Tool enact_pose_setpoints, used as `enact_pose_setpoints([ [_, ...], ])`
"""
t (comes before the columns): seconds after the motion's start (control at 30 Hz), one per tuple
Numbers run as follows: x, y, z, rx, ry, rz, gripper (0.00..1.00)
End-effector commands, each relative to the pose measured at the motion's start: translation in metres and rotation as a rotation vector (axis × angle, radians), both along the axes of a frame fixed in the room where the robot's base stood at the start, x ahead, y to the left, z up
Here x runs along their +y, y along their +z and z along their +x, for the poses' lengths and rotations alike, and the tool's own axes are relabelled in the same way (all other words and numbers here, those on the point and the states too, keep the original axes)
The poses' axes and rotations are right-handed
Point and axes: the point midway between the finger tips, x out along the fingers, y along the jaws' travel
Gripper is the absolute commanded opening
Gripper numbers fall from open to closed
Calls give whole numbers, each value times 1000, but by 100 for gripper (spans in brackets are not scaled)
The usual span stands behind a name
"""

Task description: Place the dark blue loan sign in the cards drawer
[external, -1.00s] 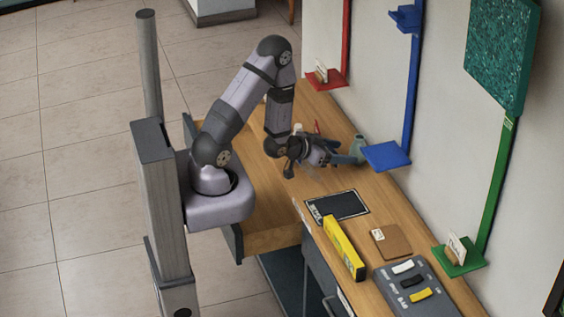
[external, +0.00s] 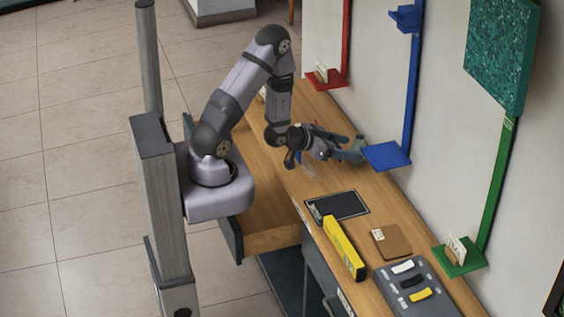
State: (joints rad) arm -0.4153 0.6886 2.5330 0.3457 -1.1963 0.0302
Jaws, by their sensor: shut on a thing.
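My gripper (external: 350,147) is over the back of the wooden desk, near the blue shelf, with its fingers pointing right. It is shut on a small dark bluish piece (external: 346,156), which seems to be the loan sign; the fingers largely cover it and no lettering shows. An open wooden drawer (external: 268,204) with a dark front stands out from the desk's left side, below and left of my gripper. I cannot read any label that tells whether it is the cards drawer.
The blue shelf (external: 386,156) juts from the wall at right. Nearer on the desk lie a black pad (external: 342,205), a yellow box (external: 344,249), a brown board (external: 392,242) and a grey switch panel (external: 400,285).

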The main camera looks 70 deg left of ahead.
Motion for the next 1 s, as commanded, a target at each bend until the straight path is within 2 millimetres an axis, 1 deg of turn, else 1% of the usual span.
enact_pose_setpoints([
  [0.1, -14, 0, 3, 0, -98, 1, 40],
  [0.23, -33, -1, 3, -1, -224, 1, 40],
  [0.43, -60, -3, -6, -1, -430, 1, 40],
  [0.57, -76, -6, -19, 1, -568, 1, 40],
  [0.7, -88, -9, -36, 1, -705, 0, 40],
  [0.8, -95, -12, -48, 1, -791, 0, 40],
  [1.0, -102, -16, -68, 1, -909, 0, 40],
])
